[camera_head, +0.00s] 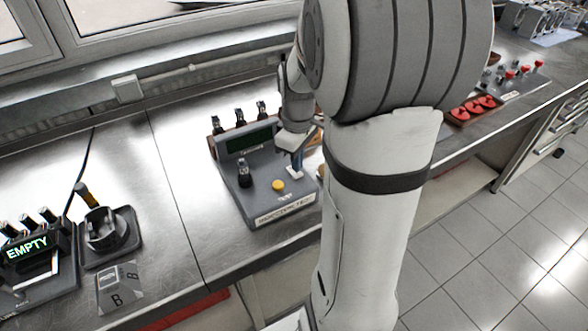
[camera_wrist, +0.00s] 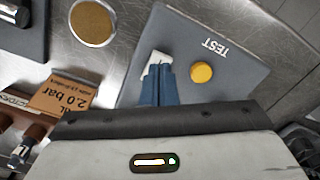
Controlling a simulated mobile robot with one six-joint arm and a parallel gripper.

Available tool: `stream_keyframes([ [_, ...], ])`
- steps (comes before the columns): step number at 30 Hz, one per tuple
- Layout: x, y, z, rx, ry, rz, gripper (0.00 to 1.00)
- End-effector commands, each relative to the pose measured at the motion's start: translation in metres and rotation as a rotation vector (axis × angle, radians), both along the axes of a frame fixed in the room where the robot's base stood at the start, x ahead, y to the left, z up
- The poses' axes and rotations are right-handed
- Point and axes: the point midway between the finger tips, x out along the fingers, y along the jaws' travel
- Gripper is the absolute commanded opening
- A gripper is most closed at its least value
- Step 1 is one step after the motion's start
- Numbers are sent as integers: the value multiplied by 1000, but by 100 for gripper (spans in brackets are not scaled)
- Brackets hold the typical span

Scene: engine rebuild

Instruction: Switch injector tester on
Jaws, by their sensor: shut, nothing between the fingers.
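The injector tester (camera_head: 262,192) is a grey box on the steel bench, with a dark display (camera_head: 250,141) that shows no lit text. A black injector (camera_head: 244,172) stands upright on its left side. A yellow button (camera_head: 278,185) is on its top face; it also shows in the wrist view (camera_wrist: 201,72), near the word TEST. A small white switch (camera_wrist: 155,62) is left of the button there. My gripper (camera_wrist: 159,72) has its blue fingers shut and empty, with the tips at the switch. They seem to touch it, but I cannot tell for sure. The fingers partly hide the switch.
Several injectors (camera_head: 240,117) stand in a brown rack behind the tester. To the left are a device with a lit EMPTY display (camera_head: 27,247), a dark holder (camera_head: 107,232) and a card marked B (camera_head: 120,288). A 2.0 bar label (camera_wrist: 68,92) is beside the tester.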

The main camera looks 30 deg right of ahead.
Motion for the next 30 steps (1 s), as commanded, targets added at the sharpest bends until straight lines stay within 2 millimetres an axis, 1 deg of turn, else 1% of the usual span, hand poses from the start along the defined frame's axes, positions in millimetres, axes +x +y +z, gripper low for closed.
stream_keyframes([
  [10, 0, 0, -1, 0, 0, 0, 0],
  [30, 0, 0, -11, 0, 1, -1, 0],
])
